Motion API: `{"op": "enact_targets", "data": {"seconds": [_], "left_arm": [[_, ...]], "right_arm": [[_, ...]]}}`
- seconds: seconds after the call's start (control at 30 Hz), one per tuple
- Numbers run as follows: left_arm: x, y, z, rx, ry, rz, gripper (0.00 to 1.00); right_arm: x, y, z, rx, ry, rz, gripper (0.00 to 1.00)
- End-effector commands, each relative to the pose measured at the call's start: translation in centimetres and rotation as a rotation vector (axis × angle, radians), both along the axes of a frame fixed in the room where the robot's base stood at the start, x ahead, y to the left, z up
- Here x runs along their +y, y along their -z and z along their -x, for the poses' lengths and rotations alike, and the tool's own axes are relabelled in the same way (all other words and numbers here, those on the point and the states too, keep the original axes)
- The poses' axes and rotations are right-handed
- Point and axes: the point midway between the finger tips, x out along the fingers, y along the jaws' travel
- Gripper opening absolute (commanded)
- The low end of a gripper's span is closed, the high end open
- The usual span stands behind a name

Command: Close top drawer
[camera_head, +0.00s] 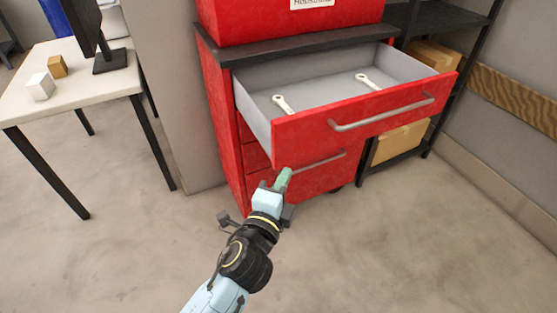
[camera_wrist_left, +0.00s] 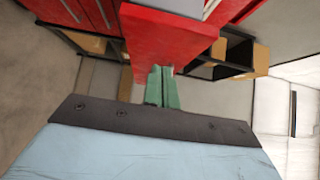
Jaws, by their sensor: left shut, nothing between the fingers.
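The top drawer (camera_head: 300,127) of the red cabinet (camera_head: 222,120) is pulled out, with a grey inside and a bar handle (camera_head: 382,112) on its red front. Two wrenches lie in it, one at the left (camera_head: 283,105) and one at the right (camera_head: 368,81). My left gripper (camera_head: 283,178), with green fingers, is shut and empty, just below the lower left corner of the drawer front in the head view. In the left wrist view the fingers (camera_wrist_left: 162,86) point at a red panel (camera_wrist_left: 165,40); contact cannot be told. My right gripper is not in view.
A lower drawer with its own handle (camera_head: 318,162) is shut. A white table (camera_head: 90,80) with a monitor and small blocks stands at the left. A black shelf (camera_head: 405,160) with cardboard boxes stands at the right. The floor in front is clear.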

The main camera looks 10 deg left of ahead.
Motion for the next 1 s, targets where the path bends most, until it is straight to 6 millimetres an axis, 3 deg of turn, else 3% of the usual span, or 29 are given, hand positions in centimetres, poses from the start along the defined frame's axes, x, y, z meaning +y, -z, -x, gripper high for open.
{"op": "enact_targets", "data": {"seconds": [0.1, 0.33, 1.0], "left_arm": [[-0.4, 0.0, -2.3, -0.002, 0.0, -0.001, 0.0], [1.5, 0.0, -4.7, 0.0, 0.0, -0.001, 0.0], [2.6, 0.0, -5.9, 0.001, -0.004, 0.002, 0.0]], "right_arm": [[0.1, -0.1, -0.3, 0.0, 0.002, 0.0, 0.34], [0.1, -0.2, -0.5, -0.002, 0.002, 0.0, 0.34], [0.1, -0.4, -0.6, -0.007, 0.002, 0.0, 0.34]]}}
